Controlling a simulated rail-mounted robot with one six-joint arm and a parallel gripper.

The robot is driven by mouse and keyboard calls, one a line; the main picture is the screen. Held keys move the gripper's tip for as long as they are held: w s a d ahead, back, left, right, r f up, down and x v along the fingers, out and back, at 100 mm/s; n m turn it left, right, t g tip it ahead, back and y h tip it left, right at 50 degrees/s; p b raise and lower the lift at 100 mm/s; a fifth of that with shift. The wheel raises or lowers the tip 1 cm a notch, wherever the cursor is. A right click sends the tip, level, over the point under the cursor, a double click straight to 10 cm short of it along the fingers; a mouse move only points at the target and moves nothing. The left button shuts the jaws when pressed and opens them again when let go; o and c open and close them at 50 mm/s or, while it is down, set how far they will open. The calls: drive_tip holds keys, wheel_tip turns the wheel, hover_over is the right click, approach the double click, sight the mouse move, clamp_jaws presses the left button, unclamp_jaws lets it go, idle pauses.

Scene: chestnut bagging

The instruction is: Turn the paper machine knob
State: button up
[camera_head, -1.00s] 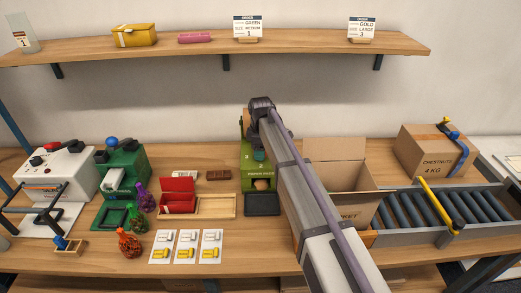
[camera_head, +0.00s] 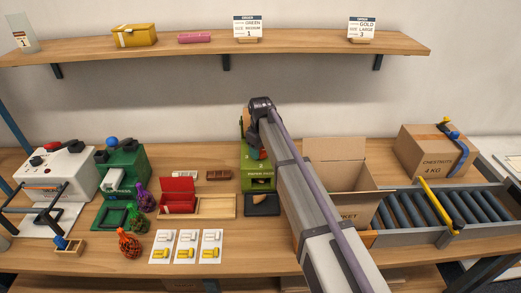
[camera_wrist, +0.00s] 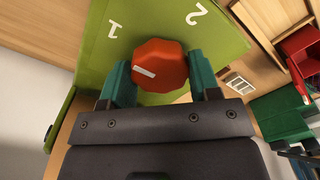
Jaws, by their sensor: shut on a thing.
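The green paper machine (camera_head: 258,183) stands on the table near the middle, partly hidden by my arm. In the wrist view its green face (camera_wrist: 110,40) carries the white numbers 1 and 2. The orange-red, many-sided knob (camera_wrist: 160,66) has a small white mark on its left part. My gripper (camera_wrist: 162,75) has its two green fingers on opposite sides of the knob and is shut on it. In the head view my gripper (camera_head: 257,153) is at the machine's front and mostly hidden by my wrist.
A black tray (camera_head: 262,205) lies in front of the machine. A red box (camera_head: 178,203) and wooden tray (camera_head: 222,207) are to its left. An open carton (camera_head: 362,205) and roller conveyor (camera_head: 410,211) are to the right. A shelf (camera_head: 200,44) runs above.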

idle(0.3)
drive_tip(key=o, duration=0.9)
wheel_tip(320, 180, up, 11)
drive_tip(key=p, duration=1.1)
drive_tip(key=shift+f, duration=0.1)
